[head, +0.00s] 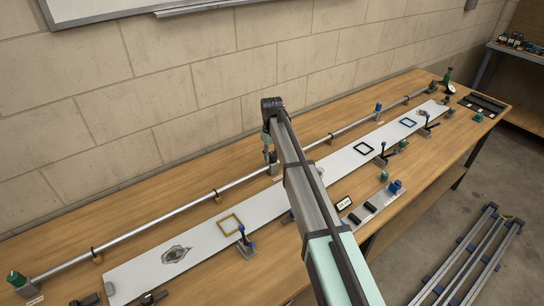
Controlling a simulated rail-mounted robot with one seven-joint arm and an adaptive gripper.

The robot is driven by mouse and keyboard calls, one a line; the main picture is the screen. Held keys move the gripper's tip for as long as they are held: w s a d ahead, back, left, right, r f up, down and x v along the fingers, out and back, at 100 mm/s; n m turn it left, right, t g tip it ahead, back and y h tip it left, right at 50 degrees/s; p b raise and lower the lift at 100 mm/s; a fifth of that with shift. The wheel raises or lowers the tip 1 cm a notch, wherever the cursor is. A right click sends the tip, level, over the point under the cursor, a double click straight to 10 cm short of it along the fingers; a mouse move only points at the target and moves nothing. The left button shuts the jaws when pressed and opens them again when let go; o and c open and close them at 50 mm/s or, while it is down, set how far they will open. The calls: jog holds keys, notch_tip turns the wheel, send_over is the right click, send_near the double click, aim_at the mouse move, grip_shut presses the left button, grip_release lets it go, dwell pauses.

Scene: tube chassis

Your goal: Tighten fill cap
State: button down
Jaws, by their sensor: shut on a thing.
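A long grey tube (170,206) runs along the back of the wooden bench, held by several small brackets. A green end piece (16,279) sits at the tube's left end.
A long white plate (205,238) with several blue-handled clamps lies in front of the tube. It bears a yellow frame (229,222) and a blue frame (363,148). A grey tray (372,207) stands at the bench's front edge. A metal rack (470,262) is on the floor.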

aim_at(272, 153)
jog(key=shift+s+n, duration=0.1)
jog(key=shift+n, duration=0.5)
jog(key=c, duration=0.8)
grip_release()
jog(key=shift+o, duration=0.2)
notch_tip(272, 153, up, 12)
